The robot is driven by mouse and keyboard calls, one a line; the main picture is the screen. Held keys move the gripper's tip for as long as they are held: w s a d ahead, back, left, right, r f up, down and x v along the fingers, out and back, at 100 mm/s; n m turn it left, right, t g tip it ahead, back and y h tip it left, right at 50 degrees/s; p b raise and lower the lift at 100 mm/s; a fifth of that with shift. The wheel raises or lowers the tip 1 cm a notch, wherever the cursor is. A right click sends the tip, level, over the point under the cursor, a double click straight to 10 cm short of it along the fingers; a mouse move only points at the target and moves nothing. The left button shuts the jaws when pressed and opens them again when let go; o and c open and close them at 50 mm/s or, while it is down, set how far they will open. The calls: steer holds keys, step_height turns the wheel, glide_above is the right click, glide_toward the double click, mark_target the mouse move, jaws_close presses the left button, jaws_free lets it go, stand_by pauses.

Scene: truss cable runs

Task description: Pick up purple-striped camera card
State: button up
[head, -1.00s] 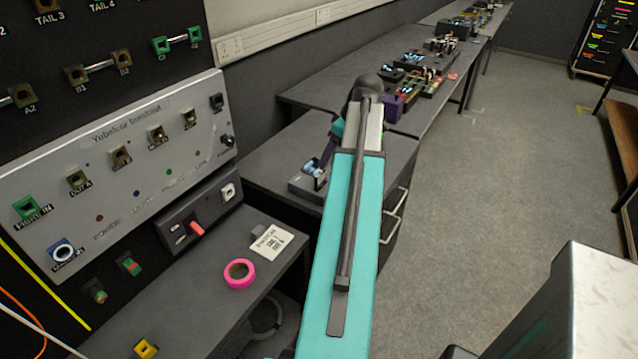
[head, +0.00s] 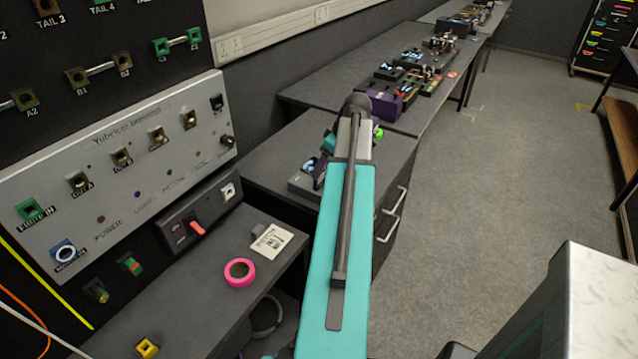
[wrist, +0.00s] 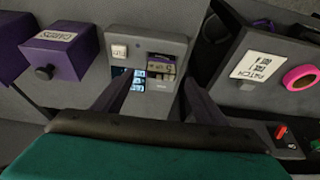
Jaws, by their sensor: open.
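In the wrist view, my gripper (wrist: 160,82) is open, with its two dark fingers apart over a grey card tray (wrist: 178,44). A small card with a purple stripe (wrist: 160,60) sits in the tray's right slot, between and just beyond the fingertips; its print is too small to read. A blue-lit item (wrist: 127,78) lies in the left slot, partly behind the left finger. Nothing is held. In the head view the tray (head: 303,187) shows left of my arm, which hides most of the gripper.
A purple box labelled CARDS (wrist: 58,50) stands left of the tray in the wrist view. A white label card (head: 270,241) and a pink tape roll (head: 239,272) lie on the near bench. A purple box (head: 384,106) stands on the far bench.

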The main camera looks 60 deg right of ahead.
steer(key=shift+p+x, duration=0.65)
steer(key=shift+x, duration=0.6)
steer(key=shift+p+x, duration=0.3)
steer(key=shift+x, duration=1.05)
steer(key=shift+w, duration=0.1)
steer(key=c, duration=1.2)
steer(key=shift+r, duration=0.2)
steer(key=shift+c, duration=0.2)
steer(key=shift+r+b, duration=0.6)
steer(key=shift+r, duration=0.5)
steer(key=s+d+r+b, duration=0.1)
steer(key=s+d+b, duration=0.1)
steer(key=s, duration=0.5)
steer(key=s+d+r+b, duration=0.1)
steer(key=s+d+b, duration=0.1)
steer(key=s+d, duration=0.2)
steer(key=s, duration=0.3)
steer(key=shift+s+d+r, duration=0.2)
steer(key=shift+s+r, duration=0.05)
steer(key=shift+s, duration=0.1)
